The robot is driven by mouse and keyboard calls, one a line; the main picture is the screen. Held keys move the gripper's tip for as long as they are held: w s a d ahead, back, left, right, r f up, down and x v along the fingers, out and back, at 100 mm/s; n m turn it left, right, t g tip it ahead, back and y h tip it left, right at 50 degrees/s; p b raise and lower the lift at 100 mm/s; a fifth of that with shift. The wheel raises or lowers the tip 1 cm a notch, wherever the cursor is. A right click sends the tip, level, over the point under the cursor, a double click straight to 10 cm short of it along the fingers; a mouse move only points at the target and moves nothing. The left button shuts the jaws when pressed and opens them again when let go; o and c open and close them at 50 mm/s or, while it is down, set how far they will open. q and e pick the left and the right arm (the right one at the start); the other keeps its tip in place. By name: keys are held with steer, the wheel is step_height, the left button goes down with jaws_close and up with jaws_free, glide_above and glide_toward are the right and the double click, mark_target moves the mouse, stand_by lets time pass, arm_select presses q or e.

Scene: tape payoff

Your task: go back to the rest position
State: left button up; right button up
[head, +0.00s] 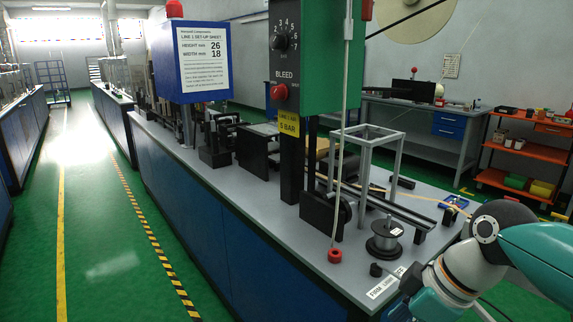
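My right arm (487,245) comes in from the right edge, with teal links and grey joints. It bends down past the near right corner of the line bench (255,165). Its lower end runs out at the bottom of the picture, and I see no fingers there. My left arm and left gripper do not show.
An orange shelf cart (520,160) stands behind at right. The green aisle (110,200) at left is clear.

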steer(key=w+a+f+m+g+p, duration=0.1)
steer(key=w+f+m+p, duration=0.15)
steer(key=f, duration=0.75)
steer(key=w+a+f+m+p, duration=0.1)
steer(key=a+f+m+p, duration=0.15)
steer(key=f, duration=0.65)
steer(key=s+f+m+p, duration=0.5)
steer(key=s+f+m, duration=0.3)
steer(key=s+f, duration=0.7)
steer(key=shift+a+m+g+p, duration=0.3)
steer(key=shift+a+m+p, duration=0.05)
steer(key=shift+a+m, duration=0.1)
